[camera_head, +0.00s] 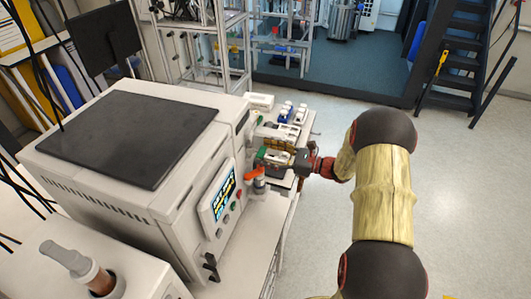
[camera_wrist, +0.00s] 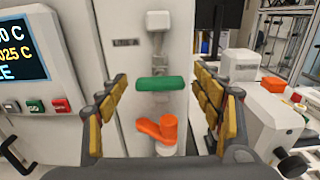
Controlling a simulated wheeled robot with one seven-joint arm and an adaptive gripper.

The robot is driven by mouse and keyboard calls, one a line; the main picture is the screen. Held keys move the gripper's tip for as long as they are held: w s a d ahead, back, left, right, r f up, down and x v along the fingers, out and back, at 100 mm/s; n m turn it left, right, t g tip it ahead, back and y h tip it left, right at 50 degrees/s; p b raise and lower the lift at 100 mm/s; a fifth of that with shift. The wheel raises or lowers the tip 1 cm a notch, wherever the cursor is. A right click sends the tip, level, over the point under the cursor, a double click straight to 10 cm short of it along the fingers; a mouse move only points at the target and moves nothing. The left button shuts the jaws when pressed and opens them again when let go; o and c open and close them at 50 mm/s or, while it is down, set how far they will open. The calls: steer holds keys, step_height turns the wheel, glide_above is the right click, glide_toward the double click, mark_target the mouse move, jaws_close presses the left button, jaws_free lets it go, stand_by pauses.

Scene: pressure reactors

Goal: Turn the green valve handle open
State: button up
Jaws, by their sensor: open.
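The green valve handle (camera_wrist: 153,84) is a horizontal bar on the pale front of the reactor, centred in the wrist view. In the head view it is a small green patch (camera_head: 263,151) beside my arm's end. My gripper (camera_wrist: 162,90) is open, with its padded fingers to the left and right of the handle in the picture. I see no finger touching it, and the exact depth gap is hard to tell. In the head view my gripper (camera_head: 287,160) is small and partly merges with the equipment behind it.
An orange handle (camera_wrist: 158,129) sits just below the green one, also between the fingers in the picture. The display panel (camera_head: 222,195) with buttons is at the left. A white unit with a black knob (camera_wrist: 293,165) stands at the right. Open floor (camera_head: 460,200) lies right of the bench.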

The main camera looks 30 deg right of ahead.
steer(key=shift+c, duration=1.3)
steer(key=c, duration=0.9)
